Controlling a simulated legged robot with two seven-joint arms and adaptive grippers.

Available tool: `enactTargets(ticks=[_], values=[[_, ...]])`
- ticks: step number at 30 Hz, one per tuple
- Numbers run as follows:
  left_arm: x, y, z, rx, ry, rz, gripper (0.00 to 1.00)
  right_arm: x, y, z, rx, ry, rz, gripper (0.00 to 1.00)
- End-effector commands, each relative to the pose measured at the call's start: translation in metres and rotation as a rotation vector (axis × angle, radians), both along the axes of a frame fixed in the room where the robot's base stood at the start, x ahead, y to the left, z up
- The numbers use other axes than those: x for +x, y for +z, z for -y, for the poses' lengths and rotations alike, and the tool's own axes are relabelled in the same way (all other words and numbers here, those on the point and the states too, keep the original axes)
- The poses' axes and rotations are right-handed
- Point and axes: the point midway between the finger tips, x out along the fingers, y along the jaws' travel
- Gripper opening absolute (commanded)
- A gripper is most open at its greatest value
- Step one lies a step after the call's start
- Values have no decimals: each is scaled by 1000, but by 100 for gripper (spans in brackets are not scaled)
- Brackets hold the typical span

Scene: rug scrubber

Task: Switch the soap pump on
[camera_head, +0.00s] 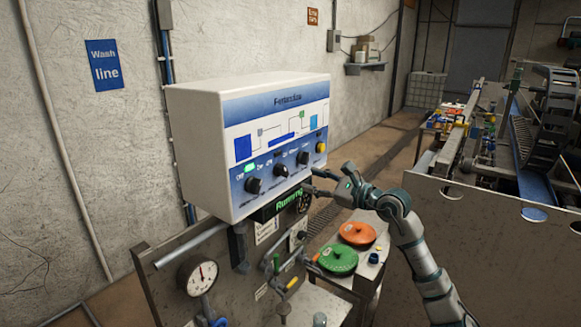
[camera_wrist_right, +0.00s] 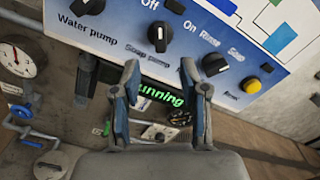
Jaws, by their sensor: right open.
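The white control box (camera_head: 200,130) has a blue panel with three black knobs. The soap pump knob (camera_wrist_right: 158,37) is the middle one, between the words Off and On; its white mark points up, nearer Off. It also shows in the head view (camera_head: 281,170). The water pump knob (camera_head: 253,185) is left of it, and the Rinse/Soap knob (camera_head: 303,158) right of it. My right gripper (camera_head: 322,178) is open and empty, below and in front of the panel. In the wrist view its fingertips (camera_wrist_right: 160,70) are apart, just below the soap pump knob. My left gripper is not in view.
A yellow reset button (camera_head: 321,147) sits at the panel's right end. A green "Running" display (camera_wrist_right: 160,95) is below the panel. A pressure gauge (camera_head: 198,277), an orange disc (camera_head: 357,233) and a green disc (camera_head: 338,259) are lower down. A metal machine (camera_head: 480,220) stands right.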

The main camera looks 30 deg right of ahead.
Motion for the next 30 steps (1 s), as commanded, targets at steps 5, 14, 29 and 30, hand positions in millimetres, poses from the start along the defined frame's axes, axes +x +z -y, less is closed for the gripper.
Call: enactTargets(ticks=[5,14,29,30], values=[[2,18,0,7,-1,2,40,39,2,-11,9,3,-1,44],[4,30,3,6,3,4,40,79,-3,-22,11,1,0,44],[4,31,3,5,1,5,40,84,-2,-32,4,1,0,11],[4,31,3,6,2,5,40,84,-2,-31,5,1,0,1]])
